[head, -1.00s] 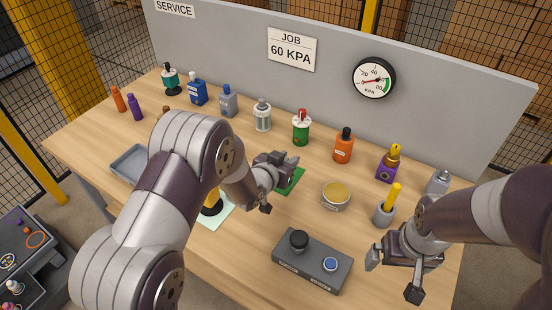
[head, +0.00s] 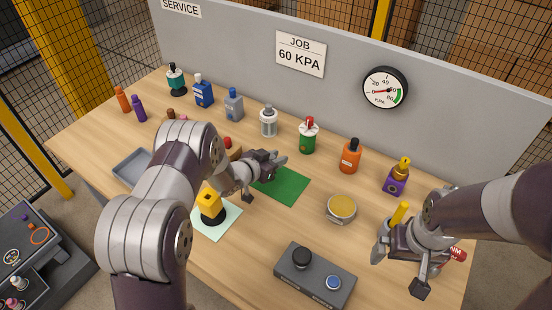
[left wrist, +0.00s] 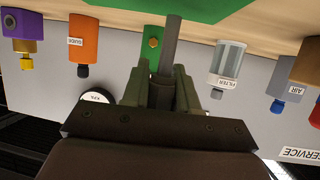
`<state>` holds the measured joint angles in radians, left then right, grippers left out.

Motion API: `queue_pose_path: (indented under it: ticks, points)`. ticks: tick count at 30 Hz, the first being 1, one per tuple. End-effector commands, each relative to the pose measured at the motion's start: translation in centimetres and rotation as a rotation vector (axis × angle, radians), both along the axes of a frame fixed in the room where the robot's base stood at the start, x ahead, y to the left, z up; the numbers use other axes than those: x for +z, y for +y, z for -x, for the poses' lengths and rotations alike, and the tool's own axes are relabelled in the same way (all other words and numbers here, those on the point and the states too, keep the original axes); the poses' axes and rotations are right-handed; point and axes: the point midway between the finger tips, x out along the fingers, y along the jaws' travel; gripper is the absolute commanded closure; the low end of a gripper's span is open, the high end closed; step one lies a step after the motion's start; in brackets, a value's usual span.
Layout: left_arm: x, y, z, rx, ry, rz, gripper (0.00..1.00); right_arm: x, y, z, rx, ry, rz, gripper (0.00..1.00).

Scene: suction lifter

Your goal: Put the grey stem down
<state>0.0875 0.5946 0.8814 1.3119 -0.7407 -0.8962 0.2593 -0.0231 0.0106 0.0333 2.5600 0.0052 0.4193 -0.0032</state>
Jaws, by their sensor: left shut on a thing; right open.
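My left gripper (head: 263,178) is at the left edge of the green mat (head: 285,186), near the middle of the table. In the left wrist view the gripper (left wrist: 162,80) is shut on the grey stem (left wrist: 171,45), a dark grey rod standing out between its fingers towards the green surface (left wrist: 120,12). I cannot tell whether the stem touches anything. In the head view the stem is hidden by the gripper or too small to make out. My right gripper (head: 398,268) is open and empty at the right side, in front of a yellow-handled thing (head: 399,213).
A yellow block on a black base (head: 211,207) stands on a pale mat (head: 226,229). A round tin (head: 341,209) and a grey control box (head: 314,277) lie to the right. Several bottles, including a green one (head: 308,136), line the back panel. A grey tray (head: 131,166) is at left.

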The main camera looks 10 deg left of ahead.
Motion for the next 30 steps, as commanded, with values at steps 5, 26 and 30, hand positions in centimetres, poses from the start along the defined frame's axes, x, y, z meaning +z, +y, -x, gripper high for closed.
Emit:
queue_pose_path:
  ticks: [5, 26, 30]
  points:
    - [-1.0, 0.0, -0.1, 0.000, -0.004, 0.000, 1.00, 0.2, 0.0, 0.0, 0.000, 0.000, 0.000, 0.00]
    - [-0.8, 0.0, -0.1, 0.000, -0.004, 0.000, 0.46, 0.4, 0.0, 0.0, 0.000, 0.000, 0.000, 0.00]
    - [-0.3, 0.9, 1.4, 0.004, -0.002, 0.000, 0.46, -0.2, 0.0, 0.0, 0.000, 0.000, 0.000, 0.00]
